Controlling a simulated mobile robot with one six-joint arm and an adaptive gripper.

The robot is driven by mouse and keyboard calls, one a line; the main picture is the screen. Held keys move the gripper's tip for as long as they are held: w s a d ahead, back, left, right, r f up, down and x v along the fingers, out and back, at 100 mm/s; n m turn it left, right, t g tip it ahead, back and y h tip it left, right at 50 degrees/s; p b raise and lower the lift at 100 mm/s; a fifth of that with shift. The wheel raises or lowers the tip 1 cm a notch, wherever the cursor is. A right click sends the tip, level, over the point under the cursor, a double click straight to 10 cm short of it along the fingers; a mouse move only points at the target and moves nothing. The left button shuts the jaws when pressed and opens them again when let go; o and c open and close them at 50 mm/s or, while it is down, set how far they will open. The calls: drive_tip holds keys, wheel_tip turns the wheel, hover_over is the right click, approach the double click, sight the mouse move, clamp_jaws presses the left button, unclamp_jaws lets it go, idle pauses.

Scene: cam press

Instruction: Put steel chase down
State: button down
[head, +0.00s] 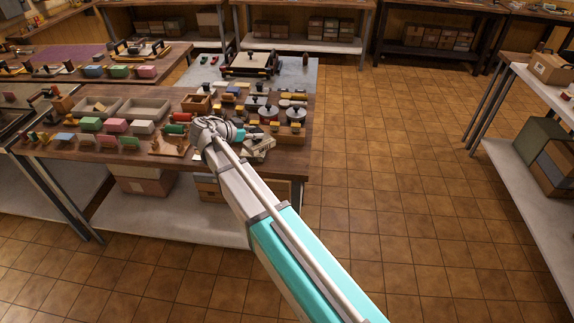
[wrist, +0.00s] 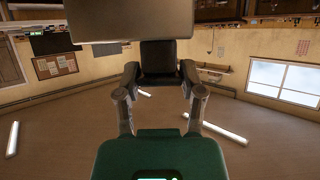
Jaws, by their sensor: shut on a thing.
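My gripper (wrist: 165,65) is shut on a plain grey-brown block-like piece, which I take for the steel chase (wrist: 130,20). It fills the top middle of the wrist view, beyond the dark fingertips, and its far side is hidden. In the head view my gripper (head: 250,139) is at the front right part of the wooden bench, beside a pale grey piece that looks like the same chase (head: 260,150). The fingers are too small there to make out. I cannot tell whether the piece touches the bench top.
The bench (head: 80,151) is crowded with coloured blocks, trays (head: 150,108) and round lidded pots (head: 268,113) behind my gripper. A flat press-like device (head: 248,64) stands on a grey surface at the back. The tiled floor (head: 400,150) to the right is clear.

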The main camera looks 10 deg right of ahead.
drive_tip(key=shift+w+a+f, duration=0.3)
drive_tip(key=shift+w+a, duration=0.05)
drive_tip(key=shift+d, duration=0.1)
drive_tip(key=shift+s+a+f+b+x, duration=0.15)
drive_tip(key=shift+f+b+x, duration=0.25)
drive_tip(key=shift+b+x, duration=1.7)
drive_tip(key=shift+s+a+f+b+x, duration=0.15)
drive_tip(key=shift+f+b+x, duration=0.6)
drive_tip(key=shift+x, duration=2.35)
drive_tip(key=shift+a+f+b+x, duration=0.1)
drive_tip(key=shift+a+b+x, duration=0.1)
drive_tip(key=shift+b+x, duration=2)
drive_tip(key=shift+w+d+f+p, duration=0.1)
drive_tip(key=shift+d+f+p, duration=0.05)
drive_tip(key=shift+d+p, duration=0.25)
